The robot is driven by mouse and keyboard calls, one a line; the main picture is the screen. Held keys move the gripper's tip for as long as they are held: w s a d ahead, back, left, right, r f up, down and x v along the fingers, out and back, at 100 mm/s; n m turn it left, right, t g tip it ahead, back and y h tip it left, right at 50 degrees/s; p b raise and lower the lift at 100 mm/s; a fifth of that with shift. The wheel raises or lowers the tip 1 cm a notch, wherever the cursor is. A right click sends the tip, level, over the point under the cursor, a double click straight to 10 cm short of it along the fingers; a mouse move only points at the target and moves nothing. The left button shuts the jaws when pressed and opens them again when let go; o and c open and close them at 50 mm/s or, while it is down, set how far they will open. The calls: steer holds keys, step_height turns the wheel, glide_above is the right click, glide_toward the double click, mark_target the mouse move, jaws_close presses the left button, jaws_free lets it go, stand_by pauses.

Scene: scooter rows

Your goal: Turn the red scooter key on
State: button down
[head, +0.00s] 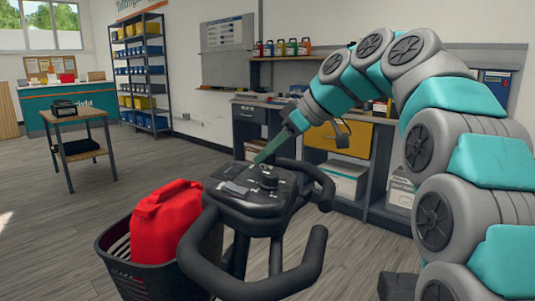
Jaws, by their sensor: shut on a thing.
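The scooter's black control console (252,186) is in the centre of the head view, between its curved black handlebars (262,283). A round black knob (268,181) and small pale markings show on its top. My gripper (262,156) comes down from the upper right, and its narrow green fingers end at the far edge of the console top. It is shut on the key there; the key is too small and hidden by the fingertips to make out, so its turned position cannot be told. No red scooter body shows in this view.
A black basket (118,262) holding a red fuel can (166,222) is at the scooter's left. A workbench with a yellow drawer (340,140) stands behind. A wooden side table (80,121) and shelving (143,80) are at the left. Open floor lies between.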

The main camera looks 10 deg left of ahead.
steer(key=shift+m+t+h, duration=0.6)
steer(key=shift+m+t, duration=0.8)
steer(key=shift+m, duration=1)
steer(key=shift+w, duration=0.1)
steer(key=c, duration=0.8)
jaws_free()
steer(key=shift+d+r, duration=0.1)
steer(key=shift+d, duration=0.05)
steer(key=v, duration=0.6)
steer(key=shift+s+d+r, duration=0.15)
steer(key=shift+s+r, duration=0.05)
steer(key=shift+r, duration=0.15)
steer(key=shift+s+d+r, duration=0.2)
steer(key=shift+d, duration=0.05)
